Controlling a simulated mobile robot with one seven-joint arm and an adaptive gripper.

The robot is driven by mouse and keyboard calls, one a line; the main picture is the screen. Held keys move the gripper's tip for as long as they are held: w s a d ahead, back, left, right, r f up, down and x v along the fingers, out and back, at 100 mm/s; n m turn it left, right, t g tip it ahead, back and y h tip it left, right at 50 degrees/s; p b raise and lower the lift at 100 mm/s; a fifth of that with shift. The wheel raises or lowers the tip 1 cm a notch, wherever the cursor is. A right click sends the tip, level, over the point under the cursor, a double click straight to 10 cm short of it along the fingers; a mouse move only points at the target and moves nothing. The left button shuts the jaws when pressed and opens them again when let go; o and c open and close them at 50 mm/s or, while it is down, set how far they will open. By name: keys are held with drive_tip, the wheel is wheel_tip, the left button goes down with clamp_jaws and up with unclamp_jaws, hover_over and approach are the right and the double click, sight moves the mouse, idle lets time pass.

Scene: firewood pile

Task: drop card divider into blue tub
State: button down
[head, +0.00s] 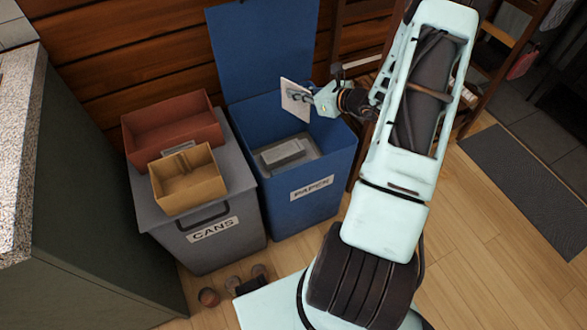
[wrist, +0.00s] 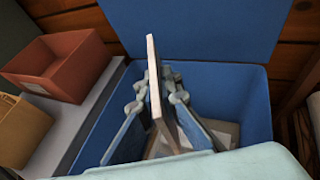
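The blue tub (head: 329,165), labelled PAPER, stands open with its blue lid raised against the wooden wall. The tub also fills the middle of the wrist view (wrist: 248,100). The card divider (head: 295,101) is a thin, pale, flat panel held above the tub's opening. In the wrist view the divider (wrist: 157,90) stands on edge between the two fingers. My gripper (head: 300,97) is shut on the divider, with a finger against each face. In the wrist view my gripper (wrist: 157,92) is over the tub's inside. Grey, flat items (head: 284,153) lie in the tub.
A grey bin (head: 217,235) labelled CANS stands left of the tub, with a red box (head: 172,129) and a tan box (head: 187,180) on its lid. A stone-topped counter (head: 20,140) is at far left. Small round items (head: 209,297) lie on the floor.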

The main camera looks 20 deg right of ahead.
sight(295, 103)
wheel_tip(295, 103, down, 4)
drive_tip(key=shift+f+b, duration=0.1)
drive_tip(key=shift+b, duration=0.95)
drive_tip(key=c, duration=2.1)
unclamp_jaws()
drive_tip(key=v, duration=1.2)
